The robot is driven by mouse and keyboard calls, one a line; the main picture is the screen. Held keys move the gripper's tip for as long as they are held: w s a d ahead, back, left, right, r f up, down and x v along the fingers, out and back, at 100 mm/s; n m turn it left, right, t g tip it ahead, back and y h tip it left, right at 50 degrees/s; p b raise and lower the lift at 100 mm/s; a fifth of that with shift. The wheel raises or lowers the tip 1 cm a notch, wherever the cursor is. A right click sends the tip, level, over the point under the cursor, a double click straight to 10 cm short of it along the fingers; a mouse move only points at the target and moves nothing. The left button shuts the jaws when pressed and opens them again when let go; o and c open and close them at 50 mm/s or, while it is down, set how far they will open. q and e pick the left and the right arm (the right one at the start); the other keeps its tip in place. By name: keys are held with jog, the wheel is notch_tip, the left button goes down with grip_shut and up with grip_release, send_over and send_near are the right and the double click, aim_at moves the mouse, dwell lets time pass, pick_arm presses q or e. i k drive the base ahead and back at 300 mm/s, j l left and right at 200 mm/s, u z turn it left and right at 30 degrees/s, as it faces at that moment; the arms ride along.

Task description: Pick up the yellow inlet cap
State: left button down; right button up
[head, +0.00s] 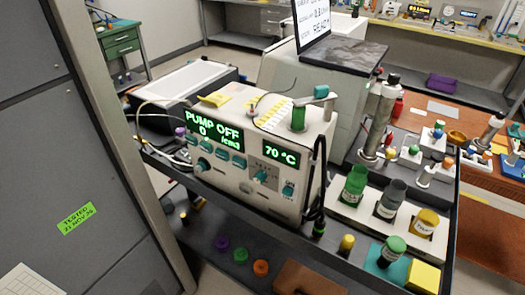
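No part labelled as the yellow inlet cap can be singled out for certain. A small upright yellow piece (347,243) with a dark lower part stands near the front edge of the cart, right of the pump unit (245,185). A smaller yellow-tipped dark piece (184,217) is at the left, below the pump unit. Neither of my grippers is in view.
Purple (222,243), green (240,254) and orange (261,267) round pieces lie on the dark surface in front. A black cable (318,170) hangs at the pump unit's right. A grey cabinet (60,130) fills the left side. A yellow block (424,277) sits front right.

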aim_at(347, 244)
jog(key=z, duration=1)
jog(key=l+u, duration=0.35)
jog(key=k+l+u, duration=0.1)
jog(key=l+u, duration=0.3)
jog(key=k+l+u, duration=0.15)
jog(key=l+u, duration=0.2)
jog(key=k+l+u, duration=0.15)
jog(key=l+u, duration=0.25)
